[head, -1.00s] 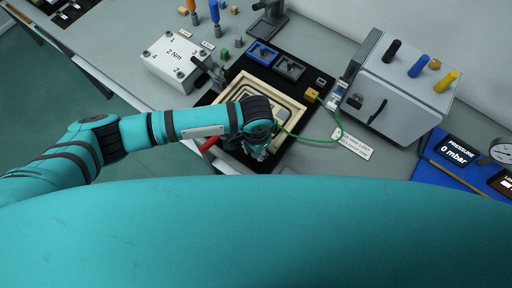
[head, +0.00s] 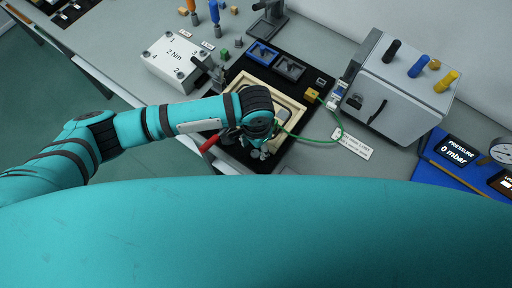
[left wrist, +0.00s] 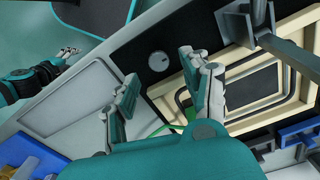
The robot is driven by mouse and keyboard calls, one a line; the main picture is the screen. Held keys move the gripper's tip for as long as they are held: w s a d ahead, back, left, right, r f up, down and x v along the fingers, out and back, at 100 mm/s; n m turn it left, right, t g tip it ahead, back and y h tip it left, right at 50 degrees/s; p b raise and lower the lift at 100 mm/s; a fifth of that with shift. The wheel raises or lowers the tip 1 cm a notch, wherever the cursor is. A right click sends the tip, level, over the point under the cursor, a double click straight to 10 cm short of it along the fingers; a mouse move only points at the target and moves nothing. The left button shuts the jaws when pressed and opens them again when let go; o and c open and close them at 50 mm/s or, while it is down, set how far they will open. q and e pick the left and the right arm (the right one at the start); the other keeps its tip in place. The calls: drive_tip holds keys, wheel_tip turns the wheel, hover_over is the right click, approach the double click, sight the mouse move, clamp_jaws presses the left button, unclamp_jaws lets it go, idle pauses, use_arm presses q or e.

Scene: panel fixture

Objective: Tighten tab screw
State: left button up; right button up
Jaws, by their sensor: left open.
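The panel fixture is a black base (head: 205,98) with a cream frame (head: 237,78). My left gripper (head: 259,151) is over the near edge of the fixture, partly hidden by its own wrist in the head view. In the left wrist view my left gripper (left wrist: 160,72) is open and empty, its fingers apart. A round grey knob (left wrist: 158,61) on the black base shows in the gap between them; I cannot tell whether it is the tab screw. My right gripper (left wrist: 68,53) is small at the left of the left wrist view; its fingers are unclear.
A red handle (head: 209,144) lies beside my left wrist. A green wire (head: 318,139) runs to a yellow block (head: 312,94). A white 2 Nm box (head: 172,60) stands left, a grey box (head: 400,85) right. A clamp post (left wrist: 260,18) rises close to the left fingers.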

sight(257, 153)
use_arm(q)
wheel_tip(257, 153, up, 9)
drive_tip(key=shift+f, duration=0.15)
drive_tip(key=shift+s+d, duration=0.1)
idle(0.5)
